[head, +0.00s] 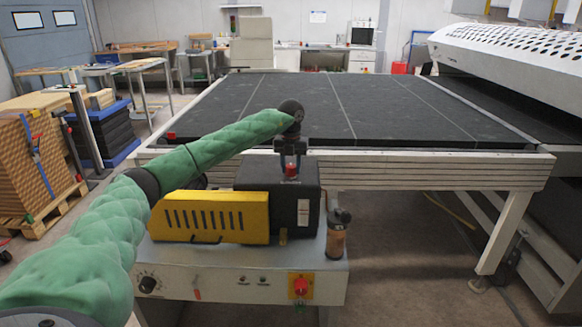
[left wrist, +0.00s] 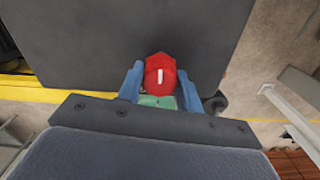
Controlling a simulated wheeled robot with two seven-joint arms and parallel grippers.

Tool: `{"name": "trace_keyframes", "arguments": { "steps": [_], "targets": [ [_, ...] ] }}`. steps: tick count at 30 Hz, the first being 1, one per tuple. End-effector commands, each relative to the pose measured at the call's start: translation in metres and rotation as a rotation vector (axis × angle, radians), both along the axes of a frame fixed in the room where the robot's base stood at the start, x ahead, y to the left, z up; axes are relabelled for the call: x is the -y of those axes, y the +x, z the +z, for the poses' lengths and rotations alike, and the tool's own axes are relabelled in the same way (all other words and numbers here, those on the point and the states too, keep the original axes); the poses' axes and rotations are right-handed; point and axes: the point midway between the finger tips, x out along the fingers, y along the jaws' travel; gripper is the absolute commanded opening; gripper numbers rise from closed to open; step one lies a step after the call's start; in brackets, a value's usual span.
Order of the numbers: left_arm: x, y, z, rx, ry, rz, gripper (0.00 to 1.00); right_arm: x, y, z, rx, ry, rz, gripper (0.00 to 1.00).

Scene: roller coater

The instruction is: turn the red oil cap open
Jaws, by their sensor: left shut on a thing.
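The red oil cap (head: 291,170) sits on top of the dark box-shaped housing (head: 262,182) of the roller coater. In the left wrist view the red cap (left wrist: 160,76) shows a white mark on its top. My left gripper (head: 291,163) is above the housing, pointing down at the cap. In the left wrist view its two blue fingers (left wrist: 160,85) stand on either side of the cap, shut on it. The lower part of the cap is hidden. My right gripper is not in view.
A yellow slotted guard (head: 211,216) is left of the dark housing. A brown bottle-like canister (head: 338,234) stands at its right. The front panel has a knob (head: 149,285) and a red button (head: 300,287). A large black-topped table (head: 345,172) is behind.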

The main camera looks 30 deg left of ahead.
Motion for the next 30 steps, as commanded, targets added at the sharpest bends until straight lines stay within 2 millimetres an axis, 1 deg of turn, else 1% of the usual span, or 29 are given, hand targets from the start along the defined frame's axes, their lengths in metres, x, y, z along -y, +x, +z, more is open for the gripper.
{"name": "trace_keyframes", "arguments": {
  "steps": [14, 15, 18, 26, 30],
  "targets": [
    [-0.0005, -0.0001, -0.0004, 0.000, 0.001, 0.016, 0.13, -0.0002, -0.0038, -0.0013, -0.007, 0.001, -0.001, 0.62],
    [-0.0005, -0.0001, -0.0004, 0.000, 0.001, 0.016, 0.39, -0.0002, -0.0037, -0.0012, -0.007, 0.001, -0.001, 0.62],
    [-0.0004, -0.0001, -0.0004, 0.000, 0.001, 0.016, 0.57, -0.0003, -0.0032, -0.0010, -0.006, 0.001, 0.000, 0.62],
    [-0.0001, 0.0000, 0.0000, 0.000, 0.000, 0.015, 0.57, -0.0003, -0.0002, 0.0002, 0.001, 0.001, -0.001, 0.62],
    [0.0000, 0.0003, 0.0071, 0.001, -0.001, 0.015, 0.57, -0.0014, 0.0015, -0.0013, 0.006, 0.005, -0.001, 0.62]
  ]
}}
